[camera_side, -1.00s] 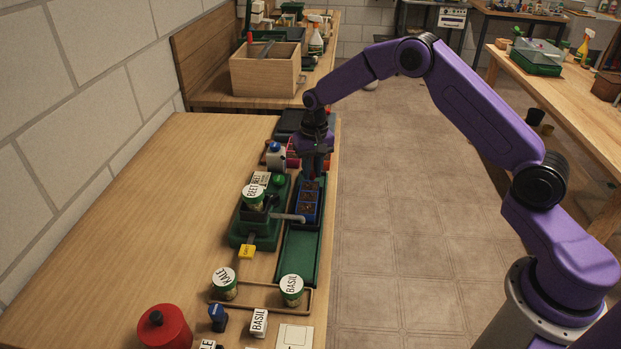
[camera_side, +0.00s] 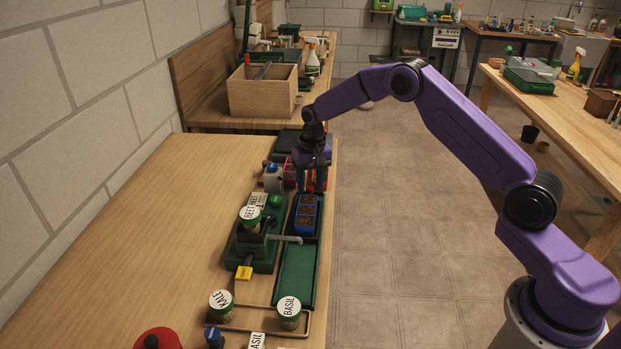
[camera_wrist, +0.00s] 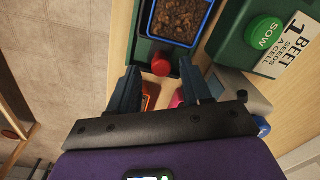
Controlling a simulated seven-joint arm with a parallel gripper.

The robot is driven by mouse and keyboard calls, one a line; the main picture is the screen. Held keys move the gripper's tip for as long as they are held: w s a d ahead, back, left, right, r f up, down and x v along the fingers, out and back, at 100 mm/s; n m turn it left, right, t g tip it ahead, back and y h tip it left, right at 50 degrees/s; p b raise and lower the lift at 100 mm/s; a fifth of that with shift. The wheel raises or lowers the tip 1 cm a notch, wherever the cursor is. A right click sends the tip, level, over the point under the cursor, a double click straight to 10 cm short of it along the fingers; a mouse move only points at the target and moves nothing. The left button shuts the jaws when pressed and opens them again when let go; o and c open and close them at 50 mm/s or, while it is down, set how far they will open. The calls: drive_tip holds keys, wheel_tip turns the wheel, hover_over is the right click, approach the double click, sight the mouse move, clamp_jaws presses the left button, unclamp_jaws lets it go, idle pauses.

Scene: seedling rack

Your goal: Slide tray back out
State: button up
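The blue tray (camera_side: 306,213), with cells of brown soil, sits in the long green channel (camera_side: 297,275), beside the seeder. In the wrist view the tray (camera_wrist: 182,20) lies beyond my fingertips. A red knob (camera_wrist: 160,67) shows at the tray's near end there, between my finger tips. My gripper (camera_side: 314,188) hangs at the far end of the channel, just behind the tray. In the wrist view the gripper (camera_wrist: 160,78) is open, with a finger on each side of the knob and gaps showing.
The green seeder (camera_side: 258,245) with a BEET tin (camera_side: 250,217) stands left of the channel, its grey arm (camera_side: 285,239) reaching over it. BASIL (camera_side: 289,312) and KALE (camera_side: 221,304) tins stand in front.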

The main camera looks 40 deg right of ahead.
wheel_tip(320, 180, up, 17)
drive_tip(key=shift+s+d+r, duration=0.15)
drive_tip(key=shift+d+r, duration=0.05)
drive_tip(key=shift+d, duration=0.15)
idle(0.4)
drive_tip(key=s+a+r+n, duration=0.1)
drive_tip(key=s+a+n, duration=0.35)
drive_tip(key=s, duration=0.65)
drive_tip(key=s+a+r+n, duration=0.2)
drive_tip(key=s+a+n, duration=0.3)
drive_tip(key=s, duration=0.6)
drive_tip(key=s+d+f+n, duration=0.2)
drive_tip(key=s+n, duration=0.1)
drive_tip(key=s, duration=0.8)
drive_tip(key=s+d+f+n, duration=0.3)
drive_tip(key=s, duration=0.8)
drive_tip(key=shift+s+d+n, duration=0.2)
drive_tip(key=shift+n, duration=0.15)
